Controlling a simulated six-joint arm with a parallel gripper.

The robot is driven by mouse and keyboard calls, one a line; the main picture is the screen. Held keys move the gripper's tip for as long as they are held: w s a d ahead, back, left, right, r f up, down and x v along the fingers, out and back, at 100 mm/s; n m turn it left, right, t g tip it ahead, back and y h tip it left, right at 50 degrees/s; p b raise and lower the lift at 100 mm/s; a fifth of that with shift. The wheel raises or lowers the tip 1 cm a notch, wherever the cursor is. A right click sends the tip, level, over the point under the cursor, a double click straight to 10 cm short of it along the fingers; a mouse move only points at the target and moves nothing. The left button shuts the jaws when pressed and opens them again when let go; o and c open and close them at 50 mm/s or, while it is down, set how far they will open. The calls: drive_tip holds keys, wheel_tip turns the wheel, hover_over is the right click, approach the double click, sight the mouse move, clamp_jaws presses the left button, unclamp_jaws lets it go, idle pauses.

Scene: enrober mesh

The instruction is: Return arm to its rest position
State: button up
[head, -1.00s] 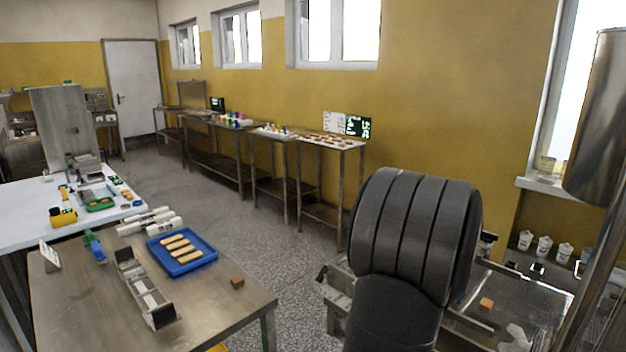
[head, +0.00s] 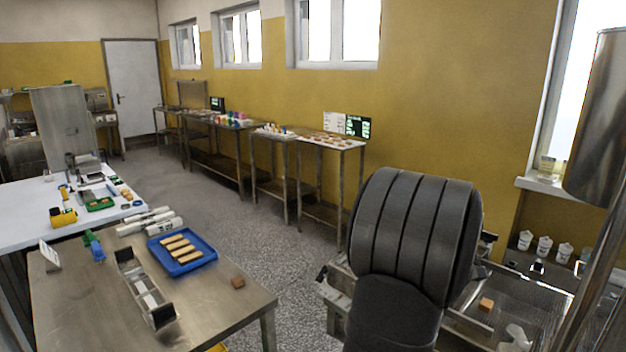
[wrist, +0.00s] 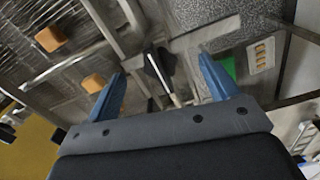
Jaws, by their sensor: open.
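My gripper (wrist: 163,90) shows in the wrist view with its two blue fingers spread apart and nothing between them. In the head view my own dark arm link fills the lower right, and the gripper itself is hidden. Below the gripper in the wrist view is a metal mesh surface with orange-brown blocks, one at the upper left (wrist: 51,38) and one near the left finger (wrist: 93,83). The fingers do not appear to hold any block. In the head view one brown block (head: 486,304) sits on the metal machine to the right of my arm.
Narrow steel tables line the yellow wall. A metal cylinder (head: 603,115) hangs at the right.

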drive_tip(key=shift+n, duration=0.5)
drive_tip(key=m, duration=0.4)
drive_tip(key=shift+m, duration=0.3)
drive_tip(key=m, duration=0.4)
drive_tip(key=shift+m, duration=0.7)
